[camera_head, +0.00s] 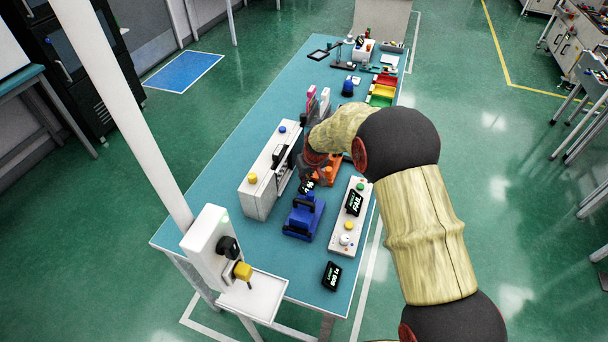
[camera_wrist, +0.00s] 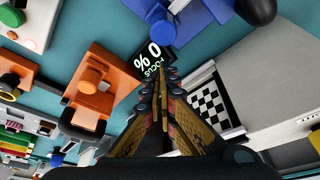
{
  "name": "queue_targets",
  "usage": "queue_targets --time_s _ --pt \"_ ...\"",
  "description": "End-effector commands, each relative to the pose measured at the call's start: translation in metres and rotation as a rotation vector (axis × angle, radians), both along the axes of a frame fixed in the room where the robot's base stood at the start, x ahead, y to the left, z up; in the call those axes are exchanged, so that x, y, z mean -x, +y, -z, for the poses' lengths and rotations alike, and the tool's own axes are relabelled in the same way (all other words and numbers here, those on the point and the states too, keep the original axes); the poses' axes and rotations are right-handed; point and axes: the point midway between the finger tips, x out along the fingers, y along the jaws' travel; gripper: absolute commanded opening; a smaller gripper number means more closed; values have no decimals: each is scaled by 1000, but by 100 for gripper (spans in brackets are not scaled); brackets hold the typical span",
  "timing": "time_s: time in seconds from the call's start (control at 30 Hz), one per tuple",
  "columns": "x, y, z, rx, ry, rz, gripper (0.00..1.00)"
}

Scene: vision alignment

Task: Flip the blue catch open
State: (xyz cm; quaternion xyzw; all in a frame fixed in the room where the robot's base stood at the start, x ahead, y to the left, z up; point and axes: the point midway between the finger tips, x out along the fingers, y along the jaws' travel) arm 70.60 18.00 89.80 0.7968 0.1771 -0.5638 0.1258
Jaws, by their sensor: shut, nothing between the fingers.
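My gripper (camera_wrist: 163,82) is shut and empty. Its fingertips lie over the black "FOCUS 0 %" display (camera_wrist: 148,48) in the wrist view. In the head view it is mostly hidden by my arm. I cannot tell for sure which blue part is the catch. The fingers appear apart from both.
A white box (camera_head: 262,192) with a checkerboard (camera_wrist: 208,104) inside stands beside the gripper. A white panel (camera_head: 345,228) with a "FAIL" display (camera_head: 354,202) is to the right. Coloured bins (camera_head: 381,92) stand farther back.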

Motion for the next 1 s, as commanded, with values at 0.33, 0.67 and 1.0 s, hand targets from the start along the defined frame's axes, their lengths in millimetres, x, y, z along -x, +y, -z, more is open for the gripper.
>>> queue_targets --time_s 0.33,0.67,1.0 --pt "19 -9 1 -1 1 1 0" --pt "20 -11 1 -1 1 1 0" --pt "31 -42 1 1 3 2 0"
